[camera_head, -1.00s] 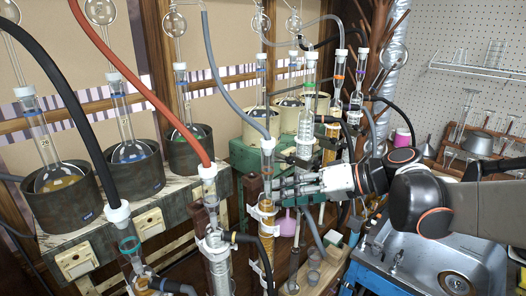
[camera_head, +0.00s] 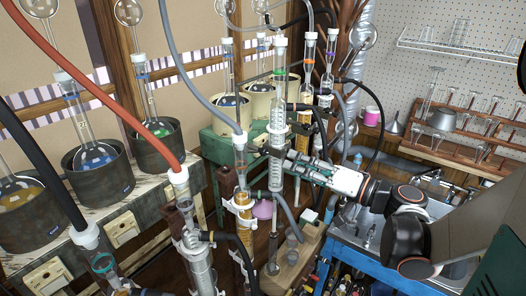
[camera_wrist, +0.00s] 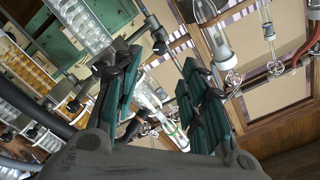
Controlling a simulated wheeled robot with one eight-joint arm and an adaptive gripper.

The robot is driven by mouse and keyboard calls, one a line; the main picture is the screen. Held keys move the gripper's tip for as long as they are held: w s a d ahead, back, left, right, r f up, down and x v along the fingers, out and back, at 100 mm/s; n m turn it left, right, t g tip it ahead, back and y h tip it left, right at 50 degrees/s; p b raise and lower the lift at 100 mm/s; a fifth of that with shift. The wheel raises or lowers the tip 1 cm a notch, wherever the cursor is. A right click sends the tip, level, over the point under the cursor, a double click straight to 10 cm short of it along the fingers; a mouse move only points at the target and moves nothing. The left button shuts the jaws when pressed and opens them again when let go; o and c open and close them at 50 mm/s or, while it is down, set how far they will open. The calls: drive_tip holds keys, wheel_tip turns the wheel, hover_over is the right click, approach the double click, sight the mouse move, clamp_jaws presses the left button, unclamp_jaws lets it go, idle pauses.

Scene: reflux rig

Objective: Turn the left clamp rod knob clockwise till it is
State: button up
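My gripper (camera_head: 292,165) reaches in from the right beside an upright glass condenser (camera_head: 276,178) in the head view. In the wrist view my gripper (camera_wrist: 163,62) is open, with green-padded fingers spread apart. A grey metal clamp rod (camera_wrist: 151,25) with a dark knob (camera_wrist: 160,47) shows beyond and between the fingertips, apparently not gripped. Another dark clamp part (camera_wrist: 106,71) lies close to the left finger and is partly covered by it. I cannot tell which of these is the left clamp rod knob, nor how far it is turned. No clamp knob is clear in the head view.
Glass columns and hoses crowd around my gripper, including a front condenser (camera_head: 243,205) and a red hose (camera_head: 110,95). Flasks in dark heating mantles (camera_head: 98,172) stand on the left. A sink (camera_head: 460,270) is at the lower right.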

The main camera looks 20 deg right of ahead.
sight(266, 152)
drive_tip(key=x, duration=1)
drive_tip(key=shift+w+a+b, duration=0.15)
drive_tip(key=shift+w+b, duration=0.15)
clamp_jaws()
